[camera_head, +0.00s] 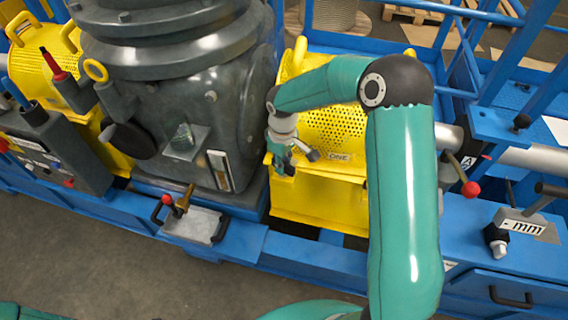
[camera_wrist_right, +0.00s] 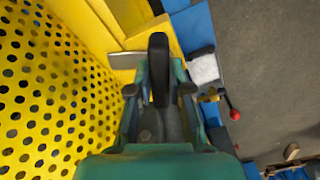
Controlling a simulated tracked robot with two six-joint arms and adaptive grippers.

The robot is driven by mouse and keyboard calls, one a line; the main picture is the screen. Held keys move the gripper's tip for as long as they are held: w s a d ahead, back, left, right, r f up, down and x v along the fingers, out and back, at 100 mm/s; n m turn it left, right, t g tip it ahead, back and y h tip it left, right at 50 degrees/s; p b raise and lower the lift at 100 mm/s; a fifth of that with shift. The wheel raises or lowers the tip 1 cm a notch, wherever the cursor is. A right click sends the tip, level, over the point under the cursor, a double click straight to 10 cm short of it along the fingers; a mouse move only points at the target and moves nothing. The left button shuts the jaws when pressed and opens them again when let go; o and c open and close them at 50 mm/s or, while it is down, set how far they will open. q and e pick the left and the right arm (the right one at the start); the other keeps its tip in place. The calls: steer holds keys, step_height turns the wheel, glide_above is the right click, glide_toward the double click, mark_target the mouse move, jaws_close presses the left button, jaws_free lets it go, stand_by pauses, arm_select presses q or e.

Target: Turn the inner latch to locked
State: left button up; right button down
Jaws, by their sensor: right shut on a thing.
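The perforated yellow guard (camera_head: 335,130) stands right of the big grey gearbox (camera_head: 190,100). My right gripper (camera_head: 284,162) is at the guard's front left corner, on the side nearer the gearbox. In the right wrist view, my right gripper (camera_wrist_right: 159,92) is shut on a dark rounded handle (camera_wrist_right: 158,62), which appears to be the inner latch. The handle stands lengthwise between the fingers, in front of the yellow guard (camera_wrist_right: 40,90). In the head view the fingers mostly hide the latch, and I cannot tell its angle there. My left gripper is not in view.
A red-knobbed lever (camera_head: 470,188) stands right of my right arm. A small grey box with handles (camera_head: 195,224) sits on the blue frame (camera_head: 310,258) at the front. The floor in front is clear.

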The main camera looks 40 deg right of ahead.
steer(key=shift+w+r+n, duration=0.1)
steer(key=shift+n, duration=2.2)
steer(key=c, duration=1.1)
jaws_free()
steer(key=shift+r, duration=0.1)
step_height(320, 180, up, 12)
steer(key=shift+f, duration=0.2)
